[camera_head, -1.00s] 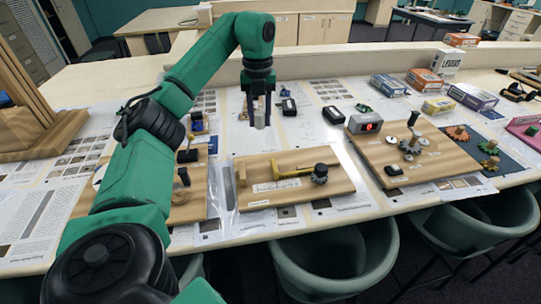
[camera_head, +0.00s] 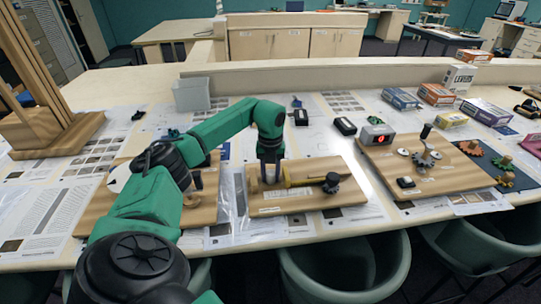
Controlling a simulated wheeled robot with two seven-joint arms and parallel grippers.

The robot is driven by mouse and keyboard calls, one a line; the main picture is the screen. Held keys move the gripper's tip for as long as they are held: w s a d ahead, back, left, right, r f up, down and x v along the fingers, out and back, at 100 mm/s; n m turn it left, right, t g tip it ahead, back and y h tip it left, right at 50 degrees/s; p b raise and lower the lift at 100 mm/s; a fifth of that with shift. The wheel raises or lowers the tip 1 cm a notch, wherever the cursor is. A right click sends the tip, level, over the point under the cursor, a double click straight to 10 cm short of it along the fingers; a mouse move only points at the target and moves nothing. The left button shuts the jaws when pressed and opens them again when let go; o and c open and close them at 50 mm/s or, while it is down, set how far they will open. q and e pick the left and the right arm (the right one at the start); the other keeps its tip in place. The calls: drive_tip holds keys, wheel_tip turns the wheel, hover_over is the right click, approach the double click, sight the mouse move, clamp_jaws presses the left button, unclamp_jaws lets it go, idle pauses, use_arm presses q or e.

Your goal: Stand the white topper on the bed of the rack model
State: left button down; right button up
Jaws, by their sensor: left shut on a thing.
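The rack model is a light wooden board (camera_head: 345,195) in the middle of the table, with a yellow toothed bar (camera_head: 308,182) along it and a dark gear (camera_head: 331,183) at its right part. My left gripper (camera_head: 271,178) points straight down over the left part of the board, at the left end of the yellow bar. It is shut on the white topper, which is mostly hidden between the fingers. I cannot tell whether the topper touches the board. My right gripper is not in view.
Another wooden board with gears (camera_head: 425,185) and a grey box with a red display (camera_head: 377,135) stand to the right. A wooden frame (camera_head: 50,130) is at the left. A grey box (camera_head: 191,95) stands behind my arm. Chairs line the front edge.

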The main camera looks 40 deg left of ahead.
sight(271, 172)
use_arm(q)
drive_tip(key=c, duration=0.5)
unclamp_jaws()
wheel_tip(271, 172, up, 12)
drive_tip(key=shift+r+b, duration=0.1)
drive_tip(key=shift+b, duration=1)
